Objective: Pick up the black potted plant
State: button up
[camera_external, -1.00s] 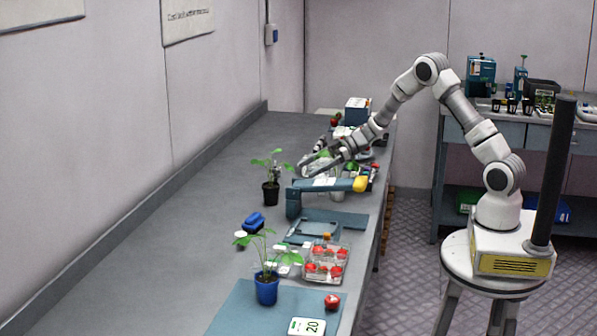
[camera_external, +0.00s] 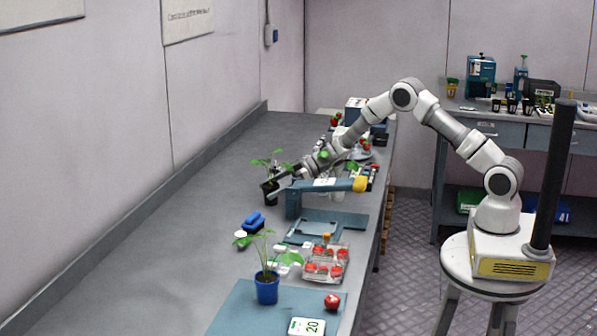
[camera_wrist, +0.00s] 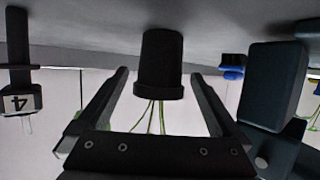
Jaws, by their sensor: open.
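The black potted plant (camera_external: 269,190) stands upright on the grey bench, left of the blue stand, its green leaves above the pot. My gripper (camera_external: 272,187) is low at the plant in the external view, its fingers reaching toward the pot from the right. In the wrist view, which appears upside down, the black pot (camera_wrist: 161,62) sits centred ahead, between the lines of the two open fingers (camera_wrist: 160,85). Green stems show below the pot's rim there. The fingers do not appear to press on the pot. The leaves are mostly hidden in the wrist view.
A blue stand with a yellow end (camera_external: 330,186) is close beside my gripper. A blue object (camera_external: 253,221) and a blue-potted plant (camera_external: 266,290) stand nearer the camera. Red berries in a clear tray (camera_external: 325,265) lie front right. The bench left of the plant is clear.

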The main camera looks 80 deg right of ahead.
jog(key=shift+x, duration=1.55)
jog(key=c, duration=1.4)
